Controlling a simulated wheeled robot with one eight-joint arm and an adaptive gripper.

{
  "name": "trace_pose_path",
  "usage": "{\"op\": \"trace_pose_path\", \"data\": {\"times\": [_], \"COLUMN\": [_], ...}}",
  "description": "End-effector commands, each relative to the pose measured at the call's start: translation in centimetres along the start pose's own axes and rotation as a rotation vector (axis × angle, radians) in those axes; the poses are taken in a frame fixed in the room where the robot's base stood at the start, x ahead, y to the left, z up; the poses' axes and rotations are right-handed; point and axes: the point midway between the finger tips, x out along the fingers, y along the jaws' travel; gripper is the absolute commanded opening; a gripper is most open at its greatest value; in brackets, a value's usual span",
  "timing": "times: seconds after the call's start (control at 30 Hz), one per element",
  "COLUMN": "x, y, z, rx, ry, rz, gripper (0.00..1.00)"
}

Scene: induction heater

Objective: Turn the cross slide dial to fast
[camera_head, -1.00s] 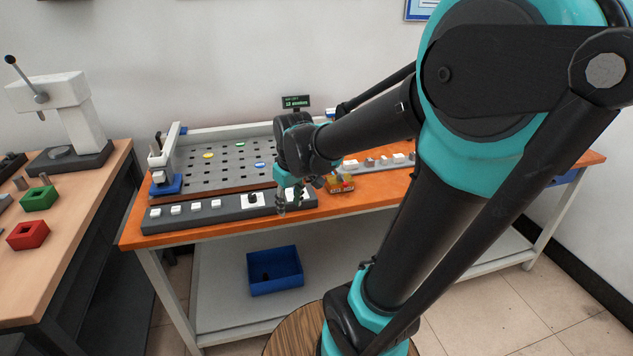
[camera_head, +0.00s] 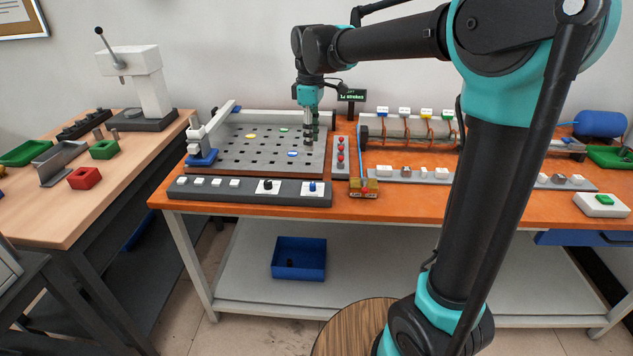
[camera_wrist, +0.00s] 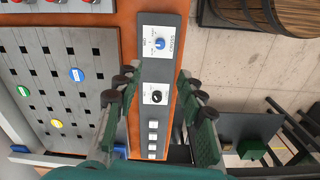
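A long dark control panel (camera_head: 215,190) runs along the front edge of the orange bench. At its right end are two dials on white plates: a black dial (camera_head: 267,186) and a blue dial (camera_head: 312,187). The wrist view shows the blue dial (camera_wrist: 160,43) above the black dial (camera_wrist: 156,96); their print is too small to read surely. My gripper (camera_head: 310,140) points down above the right side of the slotted plate, apart from the dials. In the wrist view my gripper (camera_wrist: 160,88) has its fingers spread, with the black dial visible between them and nothing held.
The slotted plate (camera_head: 225,162) carries several coloured discs. White buttons (camera_head: 198,181) line the panel's left part. A blue bin (camera_head: 299,258) is on the lower shelf.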

Motion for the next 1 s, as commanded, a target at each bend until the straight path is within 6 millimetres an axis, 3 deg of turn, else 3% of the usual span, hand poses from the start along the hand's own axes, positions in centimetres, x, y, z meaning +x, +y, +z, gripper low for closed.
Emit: {"op": "trace_pose_path", "data": {"times": [0.6,0.8,1.0], "x": [12.0,14.4,15.3], "y": [0.0,0.0,0.0], "z": [0.1,0.1,0.1], "rx": [0.002,0.002,0.002], "ry": [0.0,0.0,0.0], "rz": [0.0,0.001,0.0], "gripper": [0.39,0.39,0.39]}}
